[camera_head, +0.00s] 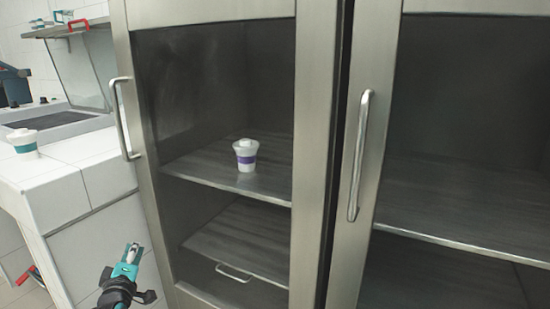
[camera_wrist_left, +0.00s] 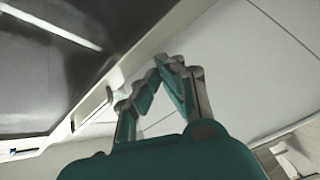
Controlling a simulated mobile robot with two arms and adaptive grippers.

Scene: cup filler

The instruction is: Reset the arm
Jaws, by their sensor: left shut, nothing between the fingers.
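My left gripper (camera_head: 131,255) is at the lower left of the head view, in front of the cabinet's left edge and below the counter's top. Its teal fingers also show in the left wrist view (camera_wrist_left: 164,66); the tips meet, and it is shut and empty. It appears clear of the cabinet and counter. My right gripper is not in view.
A steel cabinet (camera_head: 319,130) fills the middle and right, with handles at its left edge and centre. A white cup with a purple band (camera_head: 246,160) stands on a shelf. A similar cup with a teal band (camera_head: 23,147) stands on the white counter (camera_head: 85,150) at left.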

